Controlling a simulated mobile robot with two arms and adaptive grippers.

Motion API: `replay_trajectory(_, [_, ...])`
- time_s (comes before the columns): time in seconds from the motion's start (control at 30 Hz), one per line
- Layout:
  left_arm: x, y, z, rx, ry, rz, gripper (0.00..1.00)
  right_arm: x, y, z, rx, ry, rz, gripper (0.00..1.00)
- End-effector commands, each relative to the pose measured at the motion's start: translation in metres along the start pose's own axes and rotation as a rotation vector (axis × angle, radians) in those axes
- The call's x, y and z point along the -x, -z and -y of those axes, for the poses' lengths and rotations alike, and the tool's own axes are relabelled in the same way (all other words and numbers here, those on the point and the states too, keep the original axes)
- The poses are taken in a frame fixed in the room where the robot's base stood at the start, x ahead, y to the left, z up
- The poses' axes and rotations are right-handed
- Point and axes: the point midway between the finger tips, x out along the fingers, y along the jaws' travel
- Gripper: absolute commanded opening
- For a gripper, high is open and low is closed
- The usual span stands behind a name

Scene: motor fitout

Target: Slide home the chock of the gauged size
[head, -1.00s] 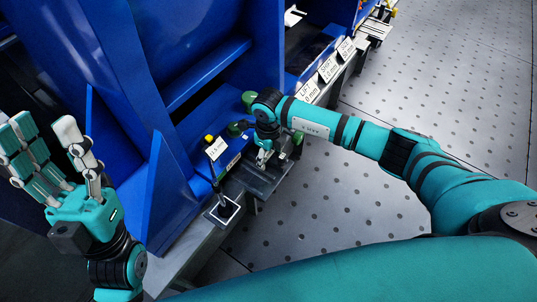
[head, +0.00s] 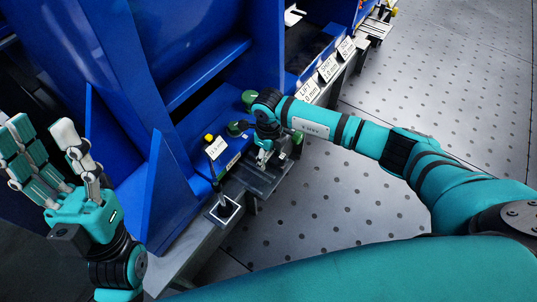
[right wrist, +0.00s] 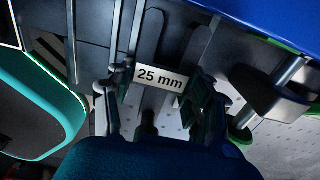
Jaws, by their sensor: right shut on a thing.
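My right gripper (head: 264,156) reaches down to a dark grey rail at the foot of the blue machine. In the right wrist view its dark fingers (right wrist: 158,108) stand either side of a piece with a "25 mm" label (right wrist: 161,78), and it is shut on that piece. The piece looks like a chock; its body is mostly hidden by the gripper, so how far it sits in cannot be told. My left gripper (head: 45,160) is open and empty, fingers spread, at the left.
The blue machine frame (head: 205,75) rises behind and left of the rail. Green round parts (head: 249,98) and a yellow knob (head: 209,138) are close to my right gripper. A white-outlined square (head: 223,210) lies on the rail's near end. The dotted grey floor (head: 440,90) is clear.

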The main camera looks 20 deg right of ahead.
Motion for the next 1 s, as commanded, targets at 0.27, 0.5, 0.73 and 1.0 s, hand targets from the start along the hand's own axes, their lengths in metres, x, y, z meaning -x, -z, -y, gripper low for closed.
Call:
replay_trajectory(0.27, [0.002, 0.002, -0.001, 0.004, -0.001, -0.016, 0.45, -0.001, -0.001, 0.0, 0.0, 0.0, 0.003, 0.0])
replay_trajectory(0.5, [0.002, 0.004, -0.001, 0.005, -0.001, -0.03, 0.45, -0.001, -0.001, 0.0, 0.0, 0.0, 0.002, 0.72])
replay_trajectory(0.73, [0.002, 0.004, -0.001, 0.005, -0.001, -0.027, 0.45, -0.002, 0.0, 0.0, 0.0, 0.0, 0.001, 0.79])
replay_trajectory(1.0, [0.0, 0.004, -0.001, 0.003, 0.0, -0.03, 0.45, 0.014, -0.001, 0.001, 0.0, 0.001, 0.003, 0.79])
